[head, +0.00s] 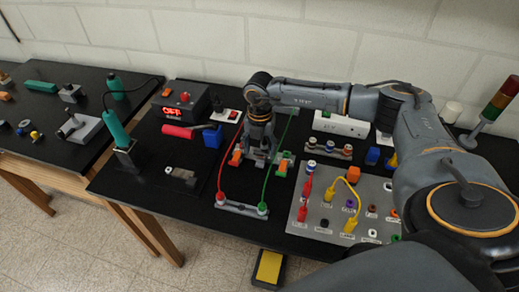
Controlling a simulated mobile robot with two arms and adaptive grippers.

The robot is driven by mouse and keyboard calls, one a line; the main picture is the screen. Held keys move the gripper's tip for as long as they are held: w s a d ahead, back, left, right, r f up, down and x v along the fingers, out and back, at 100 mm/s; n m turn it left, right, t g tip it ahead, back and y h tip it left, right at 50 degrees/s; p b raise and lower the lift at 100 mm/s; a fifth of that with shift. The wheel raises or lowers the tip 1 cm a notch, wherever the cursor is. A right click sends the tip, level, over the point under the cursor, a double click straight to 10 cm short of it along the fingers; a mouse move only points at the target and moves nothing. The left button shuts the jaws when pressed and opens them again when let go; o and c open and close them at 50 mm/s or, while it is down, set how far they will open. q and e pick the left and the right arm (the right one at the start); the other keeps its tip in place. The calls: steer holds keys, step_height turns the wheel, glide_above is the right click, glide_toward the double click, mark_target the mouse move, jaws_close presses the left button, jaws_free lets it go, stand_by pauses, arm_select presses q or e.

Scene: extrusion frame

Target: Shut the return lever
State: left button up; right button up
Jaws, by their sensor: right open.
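Two small valve-like fittings sit on the black table below my right gripper, one on a red line and one on a green line. An orange lever (235,157) shows at the red line, left of the gripper. Another orange lever (282,167) shows at the green line (273,160), right of the gripper. No label shows which one is the return lever. My right gripper (259,157) points down between the two, open, with nothing seen in it. The gripper hides part of the fittings, and contact cannot be told. My left gripper is not in view.
A grey block (242,208) joins the lines at the front. A grey panel (330,228) with plugs and yellow and red leads lies to the right. A red-handled tool (180,131), a blue block (212,137) and a red-display box (181,102) stand left. My right arm covers the right side.

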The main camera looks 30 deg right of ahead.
steer(key=shift+s+f, duration=0.1)
steer(key=shift+f, duration=1.05)
steer(key=shift+c, duration=1.3)
steer(key=c, duration=0.9)
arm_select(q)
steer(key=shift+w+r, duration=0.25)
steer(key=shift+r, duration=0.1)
arm_select(e)
steer(key=shift+c, duration=0.5)
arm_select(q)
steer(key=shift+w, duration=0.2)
